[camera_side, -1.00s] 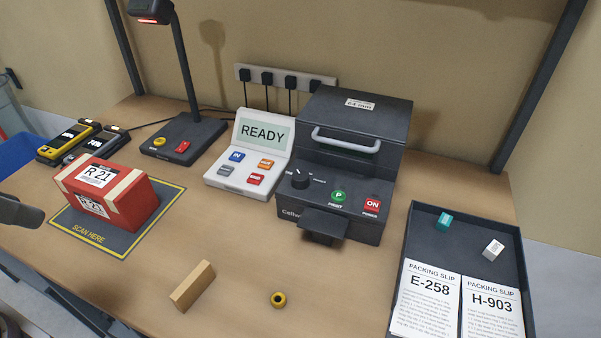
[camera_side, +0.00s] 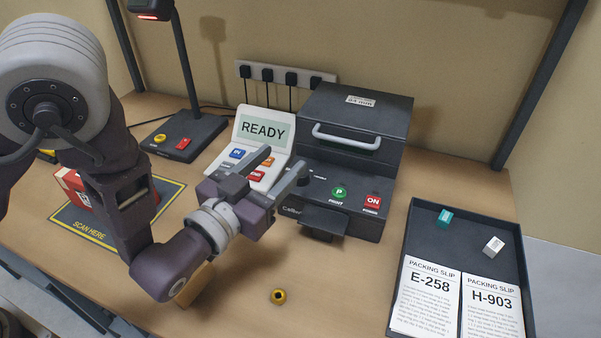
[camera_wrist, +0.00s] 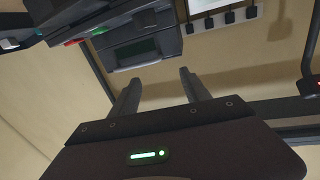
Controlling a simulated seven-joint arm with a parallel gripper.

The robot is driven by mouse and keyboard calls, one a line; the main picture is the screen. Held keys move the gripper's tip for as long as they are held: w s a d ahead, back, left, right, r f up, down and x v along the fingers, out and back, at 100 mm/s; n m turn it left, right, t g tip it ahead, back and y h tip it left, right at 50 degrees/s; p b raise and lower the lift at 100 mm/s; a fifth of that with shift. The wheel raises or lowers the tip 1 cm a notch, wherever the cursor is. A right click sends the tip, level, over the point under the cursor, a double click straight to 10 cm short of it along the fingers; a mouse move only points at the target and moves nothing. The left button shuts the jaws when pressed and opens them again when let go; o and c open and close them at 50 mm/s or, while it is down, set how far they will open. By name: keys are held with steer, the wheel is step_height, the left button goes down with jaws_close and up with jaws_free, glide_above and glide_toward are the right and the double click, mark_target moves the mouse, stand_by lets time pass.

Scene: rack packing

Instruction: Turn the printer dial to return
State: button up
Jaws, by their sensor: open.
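The dark printer (camera_side: 352,140) stands at the back middle of the table in the side view, with a green P button (camera_side: 339,192) and a red ON button (camera_side: 373,202) on its front panel. My gripper (camera_side: 282,166) is open in front of the printer's left side, with one finger over the dial area and the other over the READY keypad. Whether it touches the dial cannot be told. In the wrist view my gripper (camera_wrist: 158,82) is open with nothing between its fingers.
A READY keypad (camera_side: 262,131) stands left of the printer. A red box (camera_side: 70,188) is partly hidden by my arm. A yellow ring (camera_side: 278,296) and a partly hidden wooden block (camera_side: 196,285) lie in front. A tray (camera_side: 474,222) with packing slips is at right.

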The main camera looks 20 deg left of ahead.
step_height(320, 180, down, 8)
steer(key=w, duration=0.2)
steer(key=w+d, duration=0.1)
steer(key=w, duration=0.4)
steer(key=shift+w+d, duration=0.2)
steer(key=shift+d, duration=0.05)
jaws_close()
